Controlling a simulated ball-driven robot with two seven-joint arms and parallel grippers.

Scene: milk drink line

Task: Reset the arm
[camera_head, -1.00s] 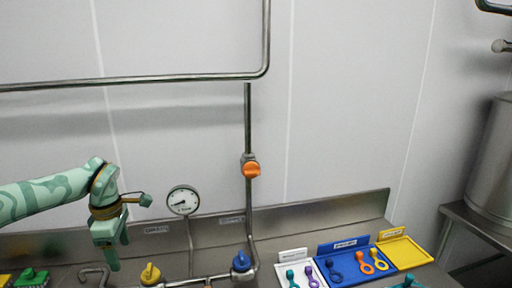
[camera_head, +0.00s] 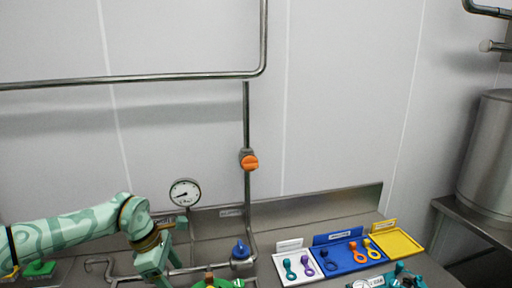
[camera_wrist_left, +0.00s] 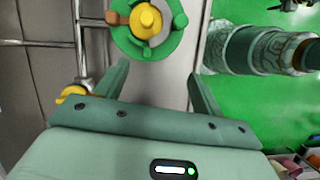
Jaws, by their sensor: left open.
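My left gripper (camera_head: 165,283) hangs at the lower left of the head view, with its arm coming in from the left. Its fingers point down over the steel worktop, in front of the pipework. In the left wrist view the two fingers (camera_wrist_left: 158,78) are spread wide, with nothing between them. Beyond the fingertips is a green round part with a yellow knob (camera_wrist_left: 147,20). A yellow handle (camera_wrist_left: 72,93) on a pipe shows left of the left finger.
A pressure gauge (camera_head: 185,193), a blue valve handle (camera_head: 240,250) and an orange valve handle (camera_head: 249,162) sit on the pipes. White (camera_head: 279,263), blue (camera_head: 322,259) and yellow (camera_head: 397,243) trays lie to the right, the first two holding coloured ring-ended pieces. A teal fixture (camera_head: 402,274) stands in front.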

